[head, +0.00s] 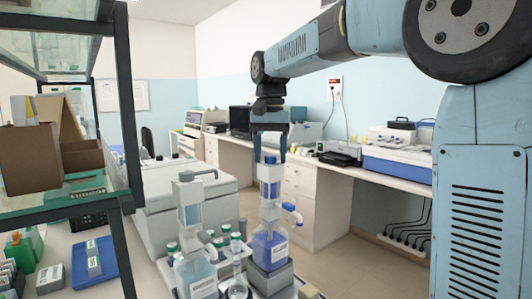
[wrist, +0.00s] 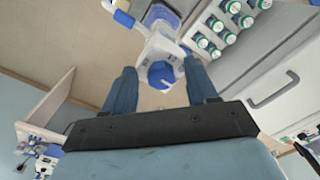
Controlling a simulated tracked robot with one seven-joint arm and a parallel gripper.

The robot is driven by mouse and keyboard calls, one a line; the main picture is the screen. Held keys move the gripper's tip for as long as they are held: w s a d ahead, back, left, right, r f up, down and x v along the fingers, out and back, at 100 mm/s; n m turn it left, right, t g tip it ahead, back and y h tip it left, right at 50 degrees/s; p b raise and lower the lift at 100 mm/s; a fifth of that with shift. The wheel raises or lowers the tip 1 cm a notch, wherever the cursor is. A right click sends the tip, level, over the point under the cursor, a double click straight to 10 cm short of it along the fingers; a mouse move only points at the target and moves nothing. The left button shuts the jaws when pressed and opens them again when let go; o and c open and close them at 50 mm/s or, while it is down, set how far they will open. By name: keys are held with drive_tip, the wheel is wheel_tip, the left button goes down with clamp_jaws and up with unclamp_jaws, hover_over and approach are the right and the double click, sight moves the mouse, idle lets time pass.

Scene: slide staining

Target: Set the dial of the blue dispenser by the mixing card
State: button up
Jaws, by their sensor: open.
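The blue dispenser (head: 269,250) is a bottle of blue liquid with a white label, a clear upper cylinder, a blue cap and a blue-tipped side spout. It stands upright on a grey block. My gripper (head: 270,150) points down over its top, with the fingers apart. In the wrist view my gripper (wrist: 159,72) has one finger on each side of the dispenser's round blue top (wrist: 161,75). I cannot tell whether either finger touches it. Dial markings are not readable. I cannot make out a mixing card in either view.
A second dispenser (head: 195,270) with a grey top and pale blue liquid stands close on the left. Several green-capped bottles (wrist: 215,35) are beside the blue dispenser. A dark-framed shelf (head: 128,120) rises at the left. Open floor (head: 345,265) lies to the right.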

drive_tip(key=c, duration=1.1)
drive_tip(key=shift+o, duration=0.2)
drive_tip(key=shift+a, duration=0.4)
drive_tip(key=shift+d, duration=0.3)
drive_tip(key=shift+d+n, duration=0.1)
drive_tip(key=shift+n, duration=0.4)
drive_tip(key=n, duration=0.4)
drive_tip(key=shift+d, duration=0.1)
drive_tip(key=shift+n, duration=1.8)
